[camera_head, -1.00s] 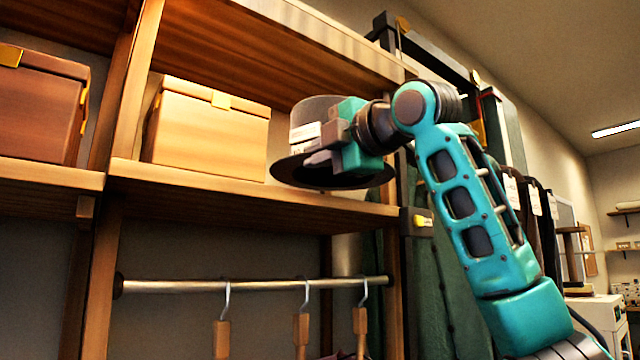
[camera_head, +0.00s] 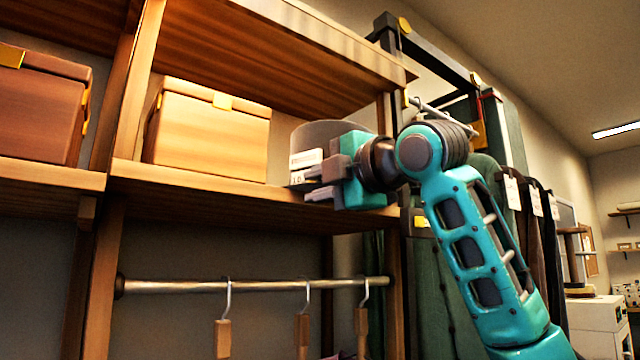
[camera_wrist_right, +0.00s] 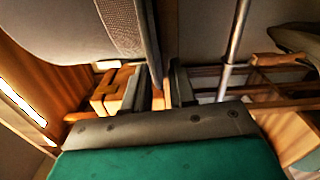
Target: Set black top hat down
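The black top hat (camera_head: 318,131) is at the right end of the wooden shelf, upright, crown up, at about the level of the shelf board (camera_head: 200,182). Its brim is seen nearly edge-on, and my gripper covers much of it. Whether the brim rests fully on the board cannot be seen. My right gripper (camera_head: 318,183) is at the hat's front edge, fingers apart, one above and one below the brim. In the right wrist view the hat (camera_wrist_right: 60,28) fills the upper left, and its brim reaches between the parted fingers (camera_wrist_right: 160,85). My left gripper is not in view.
A tan box (camera_head: 207,132) stands left of the hat on the same shelf. A darker brown box (camera_head: 40,105) is in the bay further left. Below, a metal rail (camera_head: 200,286) carries hangers. Dark garments (camera_head: 520,210) hang to the right behind my arm.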

